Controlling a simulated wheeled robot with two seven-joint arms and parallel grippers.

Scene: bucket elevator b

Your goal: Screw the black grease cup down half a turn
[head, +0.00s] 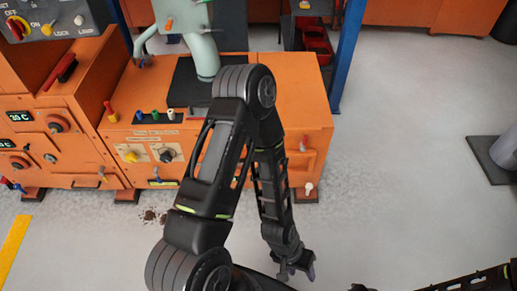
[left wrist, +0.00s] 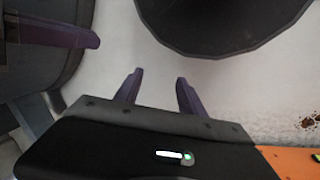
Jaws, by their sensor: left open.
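I cannot make out the black grease cup for certain in either view. A dark round knob (head: 167,155) sits on the front of the orange machine (head: 240,140), but I cannot tell whether it is the cup. My left gripper (head: 297,272) hangs low over the pale floor, in front of the machine and clear of it. In the left wrist view its two purple fingers (left wrist: 158,88) stand apart with nothing between them. Purple finger-like pieces at that view's left edge may belong to my right gripper, whose state I cannot read.
A control cabinet (head: 50,125) stands at the left. Small coloured caps (head: 155,114) line the machine's edge, beside a yellow knob (head: 130,156). A blue post (head: 347,55) rises behind at the right.

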